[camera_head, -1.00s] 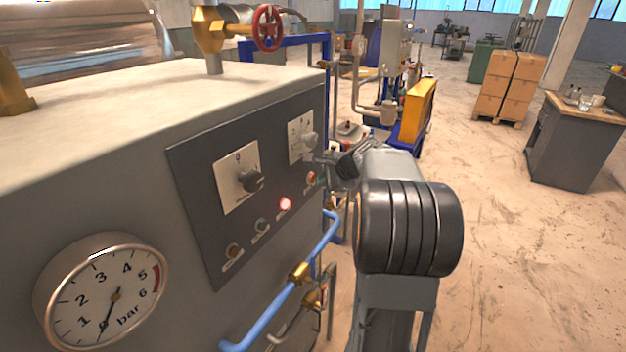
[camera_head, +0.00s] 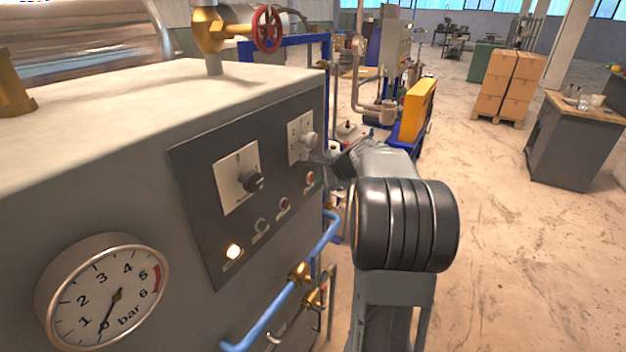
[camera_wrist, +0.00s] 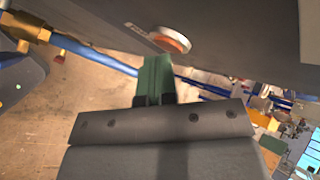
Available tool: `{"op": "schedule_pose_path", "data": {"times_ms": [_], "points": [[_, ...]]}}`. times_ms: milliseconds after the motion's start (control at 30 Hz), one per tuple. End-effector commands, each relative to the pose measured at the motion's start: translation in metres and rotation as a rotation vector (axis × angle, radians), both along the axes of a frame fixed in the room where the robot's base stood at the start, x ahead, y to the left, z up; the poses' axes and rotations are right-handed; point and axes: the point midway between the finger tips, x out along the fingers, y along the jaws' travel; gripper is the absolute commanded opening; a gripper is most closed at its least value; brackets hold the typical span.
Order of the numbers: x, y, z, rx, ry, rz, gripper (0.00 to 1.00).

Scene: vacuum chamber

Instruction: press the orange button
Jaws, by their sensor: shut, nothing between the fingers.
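In the wrist view a round button with a pale rim and an orange-red face (camera_wrist: 172,42) is on the dark panel, just beyond my fingertips. My gripper (camera_wrist: 156,62) is shut and empty, its green fingers side by side. Whether they touch the button I cannot tell. In the head view a row of small buttons or lamps slants up the grey panel. The top right one (camera_head: 309,180) is reddish and near my wrist. My fingers are mostly hidden behind my arm there.
The panel also carries a black rotary knob (camera_head: 252,181) and a paler knob (camera_head: 308,140) close to my wrist. A blue pipe handle (camera_head: 285,300) juts out below. A bar gauge (camera_head: 104,292) is at lower left. Open floor (camera_head: 500,220) lies to the right.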

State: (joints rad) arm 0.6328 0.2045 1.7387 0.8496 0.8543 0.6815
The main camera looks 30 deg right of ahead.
Motion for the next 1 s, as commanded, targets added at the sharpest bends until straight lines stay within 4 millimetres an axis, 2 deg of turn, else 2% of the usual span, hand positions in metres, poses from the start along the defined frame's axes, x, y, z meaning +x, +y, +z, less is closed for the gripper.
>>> {"op": "schedule_pose_path", "data": {"times_ms": [1000], "points": [[-0.019,-0.010,-0.001,0.001,-0.001,-0.001,0.00]]}}
